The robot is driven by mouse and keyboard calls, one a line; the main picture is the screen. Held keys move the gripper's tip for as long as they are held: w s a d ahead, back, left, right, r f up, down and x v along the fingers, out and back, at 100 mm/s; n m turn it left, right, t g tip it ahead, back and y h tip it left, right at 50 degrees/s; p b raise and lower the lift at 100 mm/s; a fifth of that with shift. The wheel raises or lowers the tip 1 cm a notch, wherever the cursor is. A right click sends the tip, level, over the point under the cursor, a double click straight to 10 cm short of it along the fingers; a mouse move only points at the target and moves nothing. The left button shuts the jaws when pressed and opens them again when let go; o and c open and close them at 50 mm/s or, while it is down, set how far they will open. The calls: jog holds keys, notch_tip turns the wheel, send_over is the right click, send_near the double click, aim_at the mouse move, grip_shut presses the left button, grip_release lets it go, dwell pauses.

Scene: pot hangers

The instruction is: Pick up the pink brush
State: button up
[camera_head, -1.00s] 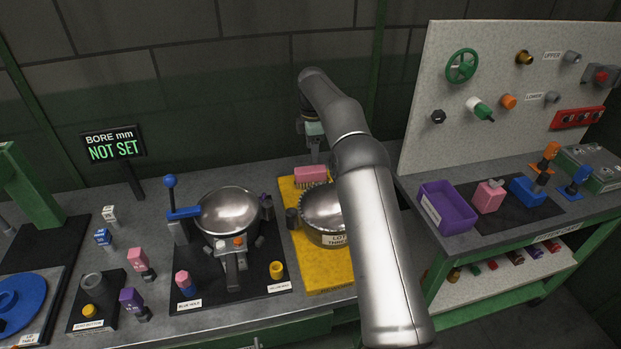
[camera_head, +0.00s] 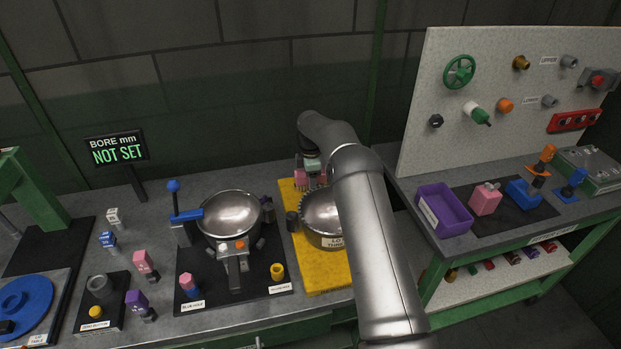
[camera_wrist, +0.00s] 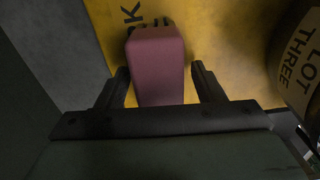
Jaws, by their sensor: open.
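The pink brush (camera_wrist: 155,62) lies on the yellow mat (camera_wrist: 108,15) in the wrist view. My gripper (camera_wrist: 162,80) is open, with one dark finger on each side of the brush and a gap to both. The far end of the brush sticks out past the fingertips. I cannot tell how far the fingers reach down beside it. In the head view the brush (camera_head: 300,178) shows partly at the back of the yellow mat (camera_head: 325,278), with my gripper (camera_head: 311,183) over it and hiding part of it.
A metal pot (camera_head: 322,217) labelled "LOT THREE" stands on the mat right beside the brush; it shows at the right in the wrist view (camera_wrist: 298,60). Another pot (camera_head: 230,213) sits in a black fixture to the left. A purple bin (camera_head: 444,208) stands on the right bench.

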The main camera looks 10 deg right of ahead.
jog(key=c, duration=1.1)
jog(key=shift+r, duration=0.1)
jog(key=shift+r, duration=0.5)
notch_tip(320, 180, up, 2)
jog(key=shift+s+a+r+b, duration=0.1)
jog(key=shift+a+r+b, duration=0.1)
jog(key=shift+b, duration=0.4)
jog(key=s+a+r+b, duration=0.4)
jog(key=s+a+r, duration=0.5)
jog(key=s, duration=0.1)
jog(key=shift+s+r+b, duration=0.15)
jog(key=shift+r+b, duration=0.1)
jog(key=shift+b, duration=0.05)
jog(key=shift+o, duration=0.2)
